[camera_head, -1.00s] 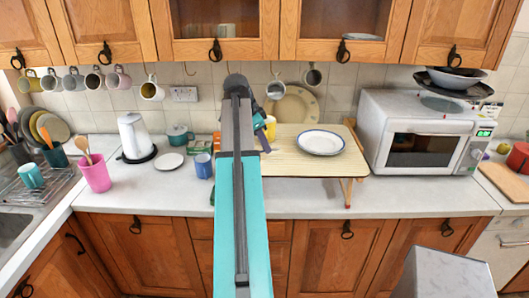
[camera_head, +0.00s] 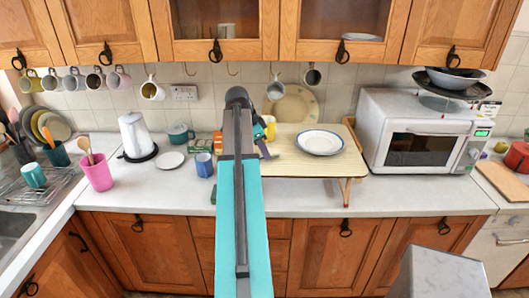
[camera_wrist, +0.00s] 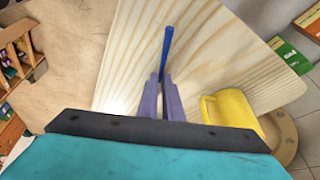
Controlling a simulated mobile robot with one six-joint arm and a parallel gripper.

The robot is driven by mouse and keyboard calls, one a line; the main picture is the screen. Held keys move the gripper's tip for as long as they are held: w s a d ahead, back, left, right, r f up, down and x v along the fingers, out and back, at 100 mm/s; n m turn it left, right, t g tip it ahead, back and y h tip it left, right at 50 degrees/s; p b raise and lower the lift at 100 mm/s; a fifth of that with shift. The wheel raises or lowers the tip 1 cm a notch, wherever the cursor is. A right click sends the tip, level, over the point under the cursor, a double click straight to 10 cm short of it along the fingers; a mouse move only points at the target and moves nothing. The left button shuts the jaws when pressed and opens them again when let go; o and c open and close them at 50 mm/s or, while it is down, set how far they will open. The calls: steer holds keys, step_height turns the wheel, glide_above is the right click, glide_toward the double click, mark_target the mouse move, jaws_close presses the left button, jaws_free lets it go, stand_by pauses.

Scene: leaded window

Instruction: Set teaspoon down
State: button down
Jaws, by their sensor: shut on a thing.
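A blue teaspoon (camera_wrist: 166,48) shows in the wrist view as a narrow blue strip between and beyond the purple fingertips of my gripper (camera_wrist: 165,84). My gripper is shut on it, over the pale wood-grained top of a small folding table (camera_wrist: 230,50). I cannot tell whether the spoon touches the table top. In the head view my arm hides most of my gripper (camera_head: 266,143), near the left end of the small table (camera_head: 300,165), and the spoon cannot be made out.
A yellow mug (camera_wrist: 230,110) stands close to the right of my gripper in the wrist view. A white plate with a blue rim (camera_head: 320,142) is on the table's right part. A blue mug (camera_head: 204,165) stands on the counter to the left. A microwave (camera_head: 415,135) is at the right.

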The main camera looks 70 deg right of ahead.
steer(key=shift+f, duration=0.15)
steer(key=c, duration=1.9)
jaws_free()
steer(key=shift+b+v, duration=1.9)
steer(key=shift+v, duration=4.3)
